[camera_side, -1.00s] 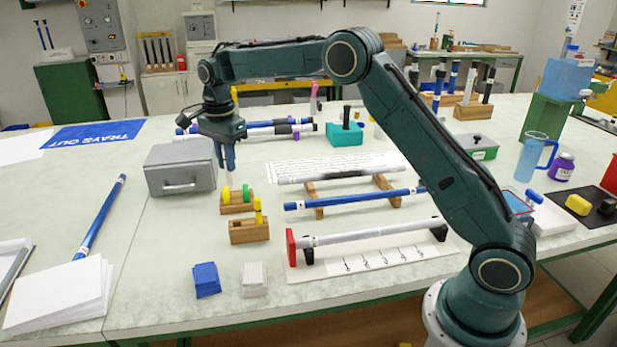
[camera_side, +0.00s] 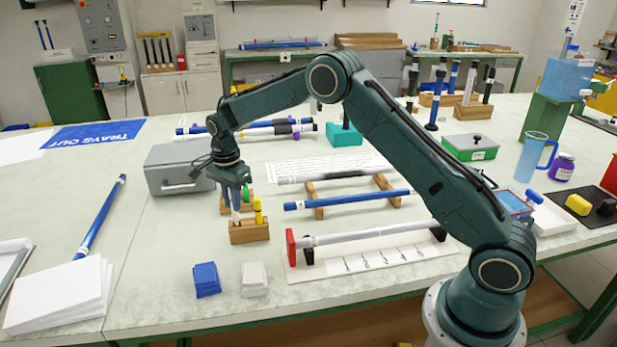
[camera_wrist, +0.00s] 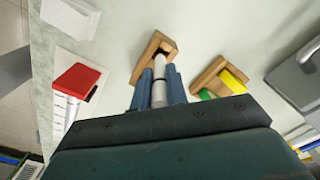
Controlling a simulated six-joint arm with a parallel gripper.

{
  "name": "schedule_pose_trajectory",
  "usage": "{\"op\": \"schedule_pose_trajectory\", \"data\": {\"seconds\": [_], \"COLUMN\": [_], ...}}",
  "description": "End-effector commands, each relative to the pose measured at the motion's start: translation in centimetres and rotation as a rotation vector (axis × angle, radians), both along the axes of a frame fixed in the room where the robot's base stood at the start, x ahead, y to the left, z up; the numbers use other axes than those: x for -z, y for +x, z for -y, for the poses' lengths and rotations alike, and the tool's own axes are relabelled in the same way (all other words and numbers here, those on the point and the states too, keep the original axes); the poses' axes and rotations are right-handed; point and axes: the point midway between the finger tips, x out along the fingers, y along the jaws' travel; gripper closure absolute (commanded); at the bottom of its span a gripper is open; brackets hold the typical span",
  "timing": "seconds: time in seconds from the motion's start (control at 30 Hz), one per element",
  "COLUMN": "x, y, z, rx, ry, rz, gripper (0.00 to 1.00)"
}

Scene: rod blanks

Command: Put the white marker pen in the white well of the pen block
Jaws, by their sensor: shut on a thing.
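My gripper (camera_side: 231,203) is shut on the white marker pen (camera_wrist: 160,94), which stands roughly upright between two blue fingers. In the side view the fingers are low, at the left end of the front wooden pen block (camera_side: 250,236). In the wrist view the pen's lower end overlaps the pen block (camera_wrist: 146,62). I cannot tell whether the pen is inside a well or just above it. My fingers hide part of the block.
A second wooden block (camera_side: 224,207) with a green piece (camera_side: 246,193) stands just behind. A grey drawer box (camera_side: 170,170) is at the left. Blue (camera_side: 207,280) and white (camera_side: 254,279) stacks lie in front. A red-ended rod fixture (camera_side: 291,247) stands to the right.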

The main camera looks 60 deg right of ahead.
Motion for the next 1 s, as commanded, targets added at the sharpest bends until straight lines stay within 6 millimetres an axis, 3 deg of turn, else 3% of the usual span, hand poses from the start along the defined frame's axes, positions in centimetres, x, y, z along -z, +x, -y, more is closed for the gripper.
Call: {"op": "schedule_pose_trajectory", "data": {"seconds": [0.33, 0.83, 0.87, 0.9, 0.97, 1.0], "x": [3.7, 4.2, 4.2, 4.2, 4.2, 4.2], "y": [-0.1, 0.0, 0.0, 0.0, 0.0, 0.0], "z": [0.0, 0.0, 0.0, 0.0, 0.0, 0.0], "rx": [0.000, 0.000, 0.000, 0.000, 0.000, 0.000], "ry": [0.000, 0.000, 0.000, 0.000, 0.000, 0.000], "rz": [-0.003, -0.001, -0.001, -0.001, -0.001, -0.001], "gripper": [1.00, 1.00, 0.81, 0.73, 0.63, 0.63]}}
